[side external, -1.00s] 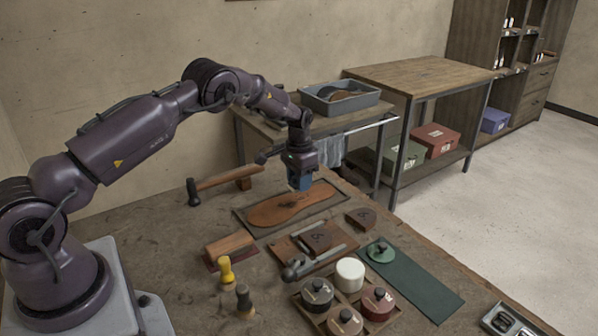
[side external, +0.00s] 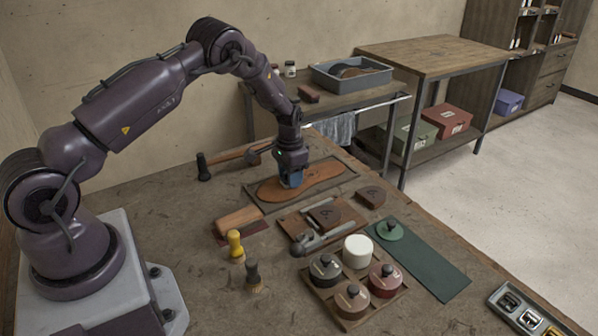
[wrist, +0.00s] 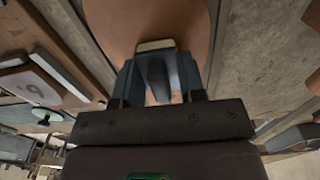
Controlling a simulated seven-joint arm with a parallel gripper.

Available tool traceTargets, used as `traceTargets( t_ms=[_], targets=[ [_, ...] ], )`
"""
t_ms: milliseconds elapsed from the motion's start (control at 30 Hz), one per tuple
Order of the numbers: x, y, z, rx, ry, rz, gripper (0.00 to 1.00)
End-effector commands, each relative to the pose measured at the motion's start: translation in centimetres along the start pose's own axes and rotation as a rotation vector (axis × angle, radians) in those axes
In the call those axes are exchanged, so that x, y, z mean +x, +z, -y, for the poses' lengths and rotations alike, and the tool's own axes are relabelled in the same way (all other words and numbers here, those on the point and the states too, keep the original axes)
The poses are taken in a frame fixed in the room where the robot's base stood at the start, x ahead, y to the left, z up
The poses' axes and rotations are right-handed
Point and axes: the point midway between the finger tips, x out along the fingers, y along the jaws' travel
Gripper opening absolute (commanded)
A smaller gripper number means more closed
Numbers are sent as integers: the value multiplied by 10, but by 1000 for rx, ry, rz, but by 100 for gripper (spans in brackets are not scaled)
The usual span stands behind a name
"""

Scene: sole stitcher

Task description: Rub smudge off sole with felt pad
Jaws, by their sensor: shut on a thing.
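The brown leather sole (side external: 319,173) lies flat on a dark tray (side external: 259,203) near the back of the workbench. My gripper (side external: 291,178) points down over the middle of the sole, at or very near its surface. In the wrist view my gripper (wrist: 160,78) is shut on the felt pad, whose pale tan edge (wrist: 155,46) shows between the dark fingertips. The sole (wrist: 185,22) fills the upper middle of that view. The smudge is not visible now; the gripper covers that part of the sole. Whether the pad touches the sole is hard to tell.
A hammer (side external: 228,157) lies behind left of the sole. A wooden-backed brush (side external: 239,220), a yellow-handled brush (side external: 235,243) and a rack of round tins (side external: 352,300) stand in front. A green mat (side external: 435,270) lies right. Bare bench is at left.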

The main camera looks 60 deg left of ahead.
Motion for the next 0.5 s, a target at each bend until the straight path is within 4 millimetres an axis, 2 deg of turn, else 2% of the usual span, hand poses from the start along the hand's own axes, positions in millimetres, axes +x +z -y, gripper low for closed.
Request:
traceTargets(
  t_ms=[300,500],
  targets=[
    [1,31,0,-2,2,6,15],
    [1,12,0,-1,0,2,15]
  ],
)
